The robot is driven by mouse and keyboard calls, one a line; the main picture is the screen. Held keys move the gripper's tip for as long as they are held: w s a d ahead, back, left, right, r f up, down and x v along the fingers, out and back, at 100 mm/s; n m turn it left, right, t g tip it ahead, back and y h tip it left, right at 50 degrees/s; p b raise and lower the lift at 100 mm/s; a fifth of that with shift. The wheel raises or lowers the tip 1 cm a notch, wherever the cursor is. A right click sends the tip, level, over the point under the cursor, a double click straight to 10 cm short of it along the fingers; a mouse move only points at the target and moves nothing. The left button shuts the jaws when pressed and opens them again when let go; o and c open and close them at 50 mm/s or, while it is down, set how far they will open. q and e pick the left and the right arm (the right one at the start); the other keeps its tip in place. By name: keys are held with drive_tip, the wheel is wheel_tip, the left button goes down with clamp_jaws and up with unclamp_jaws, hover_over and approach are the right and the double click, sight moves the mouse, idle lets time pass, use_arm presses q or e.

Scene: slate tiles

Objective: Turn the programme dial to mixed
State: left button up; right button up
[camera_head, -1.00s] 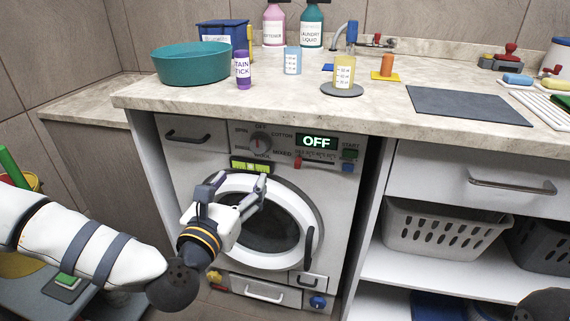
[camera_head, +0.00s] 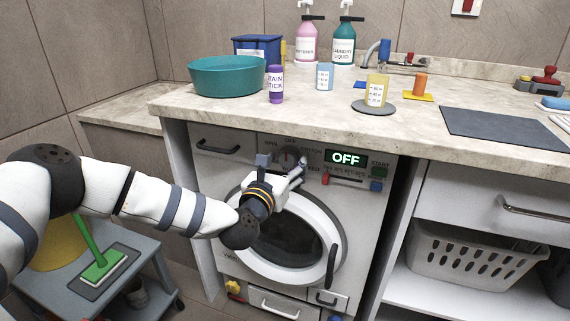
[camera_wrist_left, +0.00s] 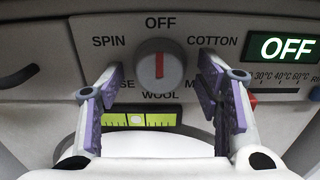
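The programme dial (camera_wrist_left: 160,65) is a round grey knob on the washing machine's panel. Its red mark stands upright, towards OFF. SPIN, COTTON and WOOL are readable around it; the label at lower right, MIXED, is mostly hidden behind a finger. The display (camera_wrist_left: 285,47) reads OFF. My left gripper (camera_wrist_left: 156,82) is open in front of the panel, one finger to each side of the dial and slightly below it, with no contact visible. In the head view my left gripper (camera_head: 283,164) partly covers the dial (camera_head: 288,158). My right gripper is out of view.
A red slider (camera_head: 325,179) and green and blue buttons (camera_head: 378,171) sit right of the dial. The round door (camera_head: 335,225) is below. The countertop (camera_head: 330,120) juts out above the panel and carries a teal basin (camera_head: 227,77) and bottles.

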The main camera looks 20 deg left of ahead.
use_arm(q)
drive_tip(key=c, duration=0.9)
drive_tip(key=shift+m, duration=0.4)
drive_tip(key=m, duration=0.9)
drive_tip(key=shift+a+r, duration=0.1)
drive_tip(key=m+p, duration=0.1)
drive_tip(key=m, duration=0.5)
drive_tip(key=shift+r+m+p, duration=0.1)
drive_tip(key=shift+m+p, duration=0.3)
drive_tip(key=m+p, duration=0.1)
drive_tip(key=m, duration=0.2)
drive_tip(key=shift+a+m+p, duration=0.1)
drive_tip(key=shift+m+p, duration=0.25)
drive_tip(key=shift+m, duration=1.65)
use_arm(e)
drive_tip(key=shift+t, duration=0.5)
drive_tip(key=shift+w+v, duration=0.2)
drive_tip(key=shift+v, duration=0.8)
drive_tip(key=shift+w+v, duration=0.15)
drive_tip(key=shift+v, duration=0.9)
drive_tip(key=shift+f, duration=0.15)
